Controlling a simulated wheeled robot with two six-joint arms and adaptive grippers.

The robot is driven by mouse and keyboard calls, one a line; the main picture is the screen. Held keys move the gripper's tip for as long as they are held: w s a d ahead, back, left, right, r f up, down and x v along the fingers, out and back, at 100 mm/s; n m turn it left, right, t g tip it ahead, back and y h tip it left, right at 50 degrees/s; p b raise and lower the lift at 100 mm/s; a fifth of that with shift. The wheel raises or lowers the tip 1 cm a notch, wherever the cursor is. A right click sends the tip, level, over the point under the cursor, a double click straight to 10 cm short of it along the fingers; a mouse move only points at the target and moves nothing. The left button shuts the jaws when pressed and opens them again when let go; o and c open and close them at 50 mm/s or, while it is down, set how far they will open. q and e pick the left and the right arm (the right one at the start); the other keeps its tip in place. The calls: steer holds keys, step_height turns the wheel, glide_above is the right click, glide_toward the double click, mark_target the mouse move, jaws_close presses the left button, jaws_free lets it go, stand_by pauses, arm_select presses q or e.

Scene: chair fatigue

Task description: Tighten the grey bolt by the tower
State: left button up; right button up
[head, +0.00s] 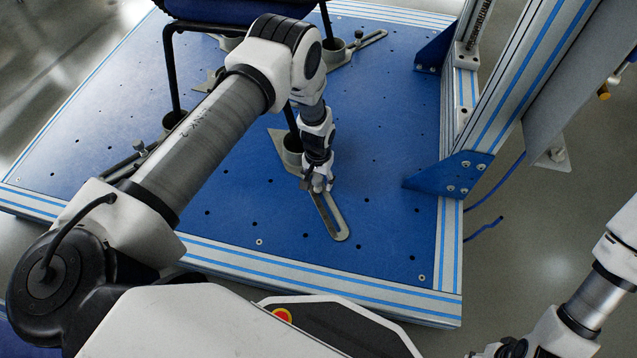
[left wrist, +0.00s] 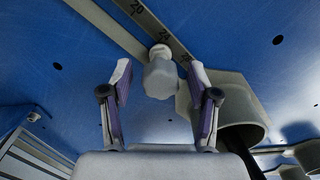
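The grey bolt (left wrist: 160,78) stands on a flat slotted bracket (head: 331,218) with scale numbers, which also shows in the left wrist view (left wrist: 146,24). My left gripper (head: 318,186) points down over this bracket on the tower side of the blue plate. In the left wrist view its two fingers are apart, one on each side of the bolt head, with gaps visible. In the head view the gripper hides the bolt. The tower (head: 520,85) rises at the right. My right gripper (head: 505,349) is partly cut off at the bottom edge, and its fingers are unclear.
A grey cup (head: 291,150) holding a black chair leg stands close beside the left gripper; it also shows in the left wrist view (left wrist: 240,100). Other cups and clamps (head: 340,50) hold the chair's other legs. The blue plate (head: 390,240) is clear towards its front right.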

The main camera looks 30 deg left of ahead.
arm_select(q)
steer(key=shift+r+n+p, duration=0.1)
steer(key=shift+n+p, duration=0.3)
steer(key=shift+n, duration=1.6)
steer(key=n+p, duration=0.1)
steer(key=n, duration=0.2)
steer(key=shift+n, duration=0.3)
steer(key=n, duration=0.2)
steer(key=shift+n, duration=0.3)
steer(key=shift+n+p, duration=0.3)
steer(key=shift+n, duration=0.6)
